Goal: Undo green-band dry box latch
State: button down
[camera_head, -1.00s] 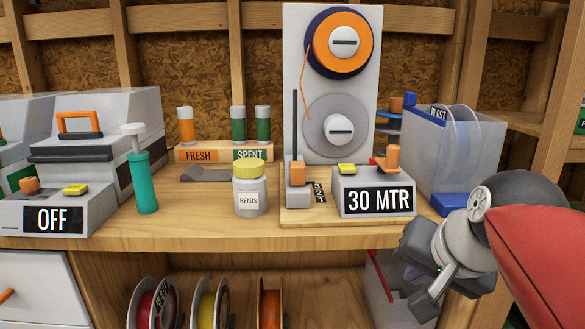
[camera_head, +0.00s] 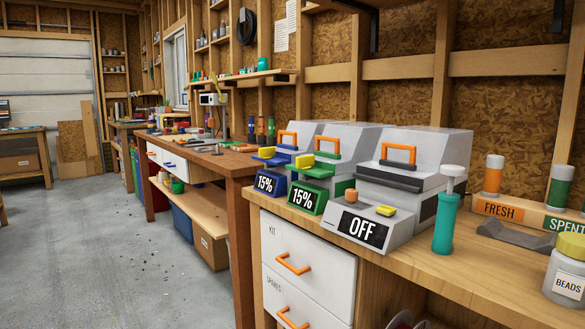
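The green-band dry box (camera_head: 330,160) stands on the bench in the middle of the head view, between a blue-band dry box (camera_head: 287,150) and a larger grey box (camera_head: 410,175). It has a grey lid with an orange handle (camera_head: 325,142), a green band, and a green front display reading 15% (camera_head: 305,199). A yellow tab (camera_head: 299,162), which may be its latch, sticks out at the front. The larger box hides much of its right side. My gripper is out of view.
The larger grey box's control unit reads OFF (camera_head: 360,228). A teal pump bottle (camera_head: 446,224), a beads jar (camera_head: 566,272) and a rack marked FRESH and SPENT (camera_head: 500,210) stand to the right. White drawers (camera_head: 305,265) are below. Grey floor (camera_head: 130,260) lies open at the left.

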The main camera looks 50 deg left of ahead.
aim_at(302, 162)
jog(key=u, duration=1.85)
